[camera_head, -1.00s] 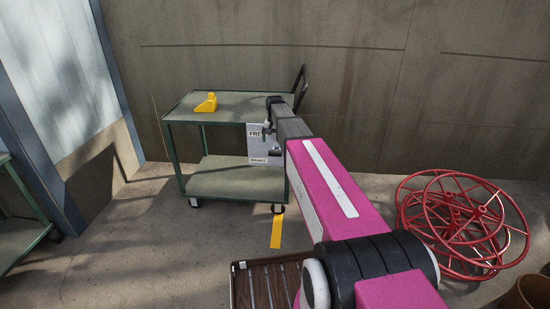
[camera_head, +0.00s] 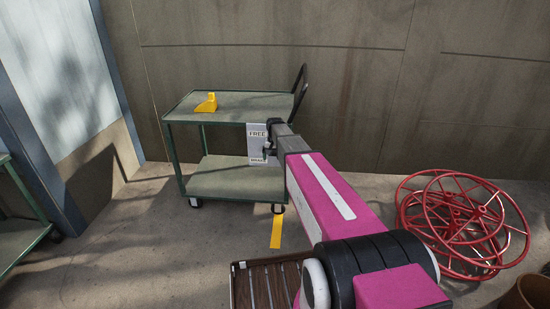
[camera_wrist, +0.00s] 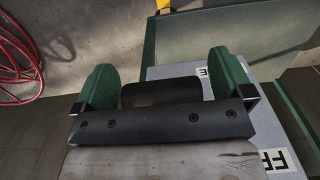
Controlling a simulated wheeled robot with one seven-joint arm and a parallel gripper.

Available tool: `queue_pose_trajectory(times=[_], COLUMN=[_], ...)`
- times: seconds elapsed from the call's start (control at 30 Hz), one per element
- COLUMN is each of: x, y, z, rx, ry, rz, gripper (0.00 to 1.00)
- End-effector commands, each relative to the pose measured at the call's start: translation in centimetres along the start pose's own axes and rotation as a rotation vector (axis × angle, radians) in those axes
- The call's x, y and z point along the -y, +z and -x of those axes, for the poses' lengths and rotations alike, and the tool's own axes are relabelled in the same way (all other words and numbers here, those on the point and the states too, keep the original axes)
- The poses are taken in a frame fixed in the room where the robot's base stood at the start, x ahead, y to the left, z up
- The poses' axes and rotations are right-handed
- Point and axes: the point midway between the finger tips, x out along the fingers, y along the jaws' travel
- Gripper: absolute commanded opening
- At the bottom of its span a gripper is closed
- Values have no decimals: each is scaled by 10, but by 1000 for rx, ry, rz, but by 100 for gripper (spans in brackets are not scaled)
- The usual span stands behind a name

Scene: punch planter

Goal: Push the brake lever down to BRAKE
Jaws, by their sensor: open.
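The pale brake plate (camera_head: 257,143) hangs on the right end of the green cart (camera_head: 213,178), with FREE at its top and BRAKE at its bottom. My gripper (camera_head: 269,150) is in front of the plate's right side and hides part of it. In the wrist view my gripper (camera_wrist: 163,72) is open, with its two green fingers apart. A dark rounded bar (camera_wrist: 161,92) shows between the fingers; I cannot tell whether it is the brake lever's grip or touches them. The plate (camera_wrist: 212,95) also shows behind the fingers. The lever is not clearly visible in the head view.
Red reels (camera_head: 461,222) lie on the floor at right. A brown slatted thing (camera_head: 268,287) is in front. Yellow tape (camera_head: 277,231) marks the floor.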

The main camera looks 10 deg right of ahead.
Motion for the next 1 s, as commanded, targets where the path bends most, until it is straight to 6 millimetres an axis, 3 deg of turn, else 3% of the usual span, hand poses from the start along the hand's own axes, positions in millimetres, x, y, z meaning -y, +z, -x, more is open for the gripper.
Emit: queue_pose_trajectory(times=[0.07, 0.1, 0.3, 0.67, 1.0], x=[0, 0, 0, 0, 0], y=[0, 0, 0, 4, 10], z=[0, 0, 0, -6, -32], rx=[0, 0, 0, -58, -306], ry=[0, 0, 0, -1, 0], rz=[0, 0, 0, 1, 3], gripper=[98, 91, 29, 30, 30])
